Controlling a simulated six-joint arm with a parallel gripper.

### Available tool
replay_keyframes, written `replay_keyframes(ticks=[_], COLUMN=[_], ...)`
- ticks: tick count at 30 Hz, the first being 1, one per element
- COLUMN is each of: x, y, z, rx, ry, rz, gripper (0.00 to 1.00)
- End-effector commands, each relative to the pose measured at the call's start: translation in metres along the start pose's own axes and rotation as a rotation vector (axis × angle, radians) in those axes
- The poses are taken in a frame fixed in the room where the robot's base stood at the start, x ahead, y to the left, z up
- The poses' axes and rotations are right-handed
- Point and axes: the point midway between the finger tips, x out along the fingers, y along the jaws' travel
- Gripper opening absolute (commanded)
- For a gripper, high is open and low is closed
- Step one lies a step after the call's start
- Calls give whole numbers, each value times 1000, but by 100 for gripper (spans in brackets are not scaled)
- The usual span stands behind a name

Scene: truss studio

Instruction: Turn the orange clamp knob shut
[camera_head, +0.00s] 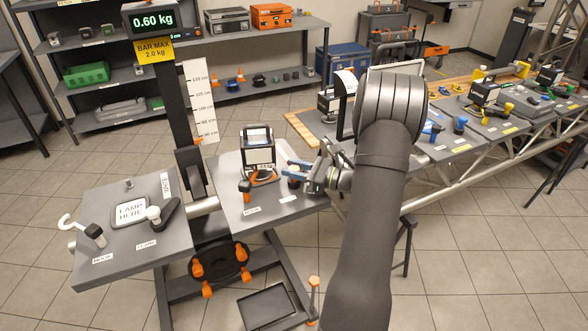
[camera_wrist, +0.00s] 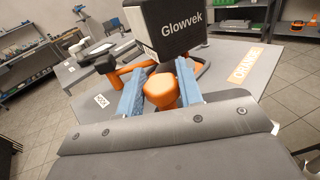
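An orange knob (camera_wrist: 160,88) is between the two blue fingers of my gripper (camera_wrist: 160,72) in the wrist view. The fingers stand apart on either side of it; whether they touch it is unclear. The knob belongs near a dark box-shaped lamp marked Glowvek (camera_wrist: 182,30), with an orange base clamp (camera_head: 264,177) on the grey table. In the head view my gripper (camera_head: 297,169) reaches in from the right beside the lamp. A separate orange handle (camera_wrist: 108,66) stands left of the lamp, apart from my fingers. My gripper hides part of the knob's surroundings.
The lamp's panel (camera_head: 285,206) has free surface at its front. The left panel (camera_head: 128,257) carries a white hook, a pad marked "LAMP HERE" (camera_head: 131,212) and a dark clamp. A display post and ruler (camera_head: 201,100) rise behind. More lamps stand along the truss at right.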

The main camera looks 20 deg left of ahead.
Motion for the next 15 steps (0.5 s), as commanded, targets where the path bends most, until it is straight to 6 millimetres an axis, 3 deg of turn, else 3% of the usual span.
replay_keyframes(ticks=[3, 15], x=[0, 0], y=[0, -1], z=[0, 0], rx=[0, -1], ry=[0, 1], rz=[0, 89], gripper=[0, 0])
